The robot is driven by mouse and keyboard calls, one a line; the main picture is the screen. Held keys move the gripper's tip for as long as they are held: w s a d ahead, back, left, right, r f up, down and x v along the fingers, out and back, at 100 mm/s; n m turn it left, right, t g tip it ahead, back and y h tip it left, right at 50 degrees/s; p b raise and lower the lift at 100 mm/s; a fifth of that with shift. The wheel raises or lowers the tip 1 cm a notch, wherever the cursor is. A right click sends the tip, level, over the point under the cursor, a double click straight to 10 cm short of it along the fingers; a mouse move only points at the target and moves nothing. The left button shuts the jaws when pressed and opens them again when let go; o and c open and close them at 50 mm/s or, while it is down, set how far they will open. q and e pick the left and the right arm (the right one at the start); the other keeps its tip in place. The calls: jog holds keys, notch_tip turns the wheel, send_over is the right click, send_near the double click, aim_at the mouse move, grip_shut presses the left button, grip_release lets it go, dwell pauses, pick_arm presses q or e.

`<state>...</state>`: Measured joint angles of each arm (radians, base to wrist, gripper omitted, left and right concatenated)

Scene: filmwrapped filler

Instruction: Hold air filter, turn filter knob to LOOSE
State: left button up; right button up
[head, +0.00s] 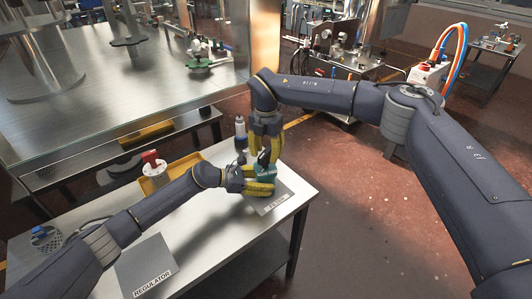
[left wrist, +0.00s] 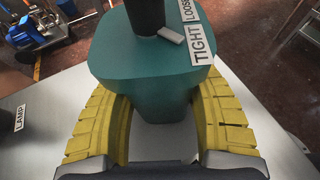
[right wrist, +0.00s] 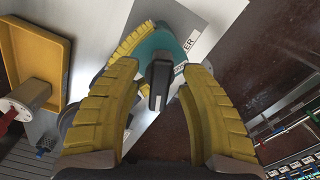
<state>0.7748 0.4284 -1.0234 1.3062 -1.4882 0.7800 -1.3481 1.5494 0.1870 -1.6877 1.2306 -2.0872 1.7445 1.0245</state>
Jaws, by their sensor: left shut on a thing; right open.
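The teal air filter (head: 267,171) stands on a grey mat near the table's right end. My left gripper (head: 262,187) is shut on its body; in the left wrist view yellow fingers grip both sides of the filter (left wrist: 153,85). Its top bears TIGHT (left wrist: 202,42) and LOOSE labels. The black knob (left wrist: 146,14) has a grey pointer beside the TIGHT label; its upper part is cut off. My right gripper (head: 264,155) is above the filter, pointing down. In the right wrist view its open fingers (right wrist: 160,68) stand either side of the knob (right wrist: 159,82), with visible gaps.
A mat marked REGULATOR (head: 147,268) lies on the table's front part. A yellow tray (head: 158,177), a white cylinder with a red top (head: 152,165) and a white-and-dark upright part (head: 240,133) stand behind my left arm. A large steel bench (head: 150,80) is beyond.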

grip_shut()
dwell(0.3)
jog(key=shift+n, duration=0.3)
jog(key=n, duration=0.4)
jog(key=shift+a+n, duration=0.1)
jog(key=shift+n, duration=0.2)
jog(key=n, duration=0.4)
jog(key=shift+a, duration=0.1)
jog(key=n, duration=0.4)
jog(key=shift+a+n, duration=0.1)
jog(key=shift+n, duration=0.3)
jog(key=shift+s+n, duration=0.1)
jog(key=shift+n, duration=1.8)
